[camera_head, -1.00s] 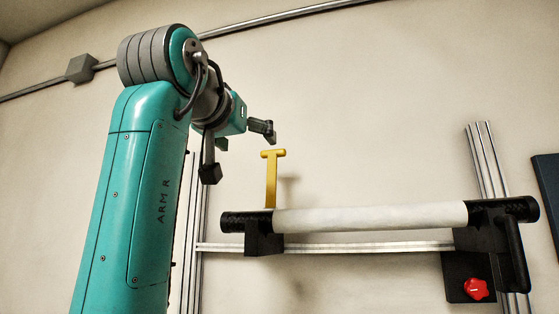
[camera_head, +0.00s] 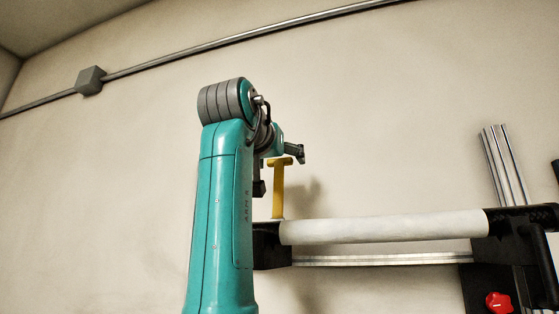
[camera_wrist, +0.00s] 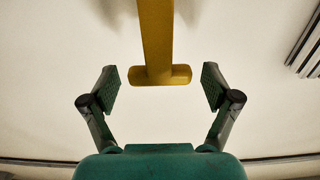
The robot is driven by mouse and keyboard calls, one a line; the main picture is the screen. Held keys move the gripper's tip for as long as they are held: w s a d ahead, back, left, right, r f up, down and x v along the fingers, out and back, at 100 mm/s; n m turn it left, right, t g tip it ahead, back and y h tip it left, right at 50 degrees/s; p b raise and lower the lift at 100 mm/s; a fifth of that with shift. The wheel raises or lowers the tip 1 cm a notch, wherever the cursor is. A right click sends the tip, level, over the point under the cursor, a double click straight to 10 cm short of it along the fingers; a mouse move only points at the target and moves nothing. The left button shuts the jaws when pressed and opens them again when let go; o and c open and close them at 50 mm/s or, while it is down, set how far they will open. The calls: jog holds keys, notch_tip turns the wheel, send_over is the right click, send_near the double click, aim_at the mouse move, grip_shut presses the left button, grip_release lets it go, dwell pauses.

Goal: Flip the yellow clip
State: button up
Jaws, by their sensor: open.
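The yellow clip (camera_head: 278,190) stands upright at the left end of the white roll (camera_head: 385,228), with its crossbar at the top. In the wrist view the clip (camera_wrist: 157,40) reaches in from the top edge, and its crossbar lies between the two fingers. My gripper (camera_wrist: 160,88) is open, with a clear gap on each side of the crossbar and no contact. In the head view my gripper (camera_head: 285,155) is at the height of the crossbar, and my arm hides part of it and the roll's left end.
A black bracket (camera_head: 270,248) holds the roll's left end. A black handle (camera_head: 540,255) and a red knob (camera_head: 499,302) are at the right. A metal rail (camera_head: 385,259) runs below the roll.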

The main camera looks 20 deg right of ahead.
jog(key=shift+w, duration=0.1)
grip_shut()
dwell(0.3)
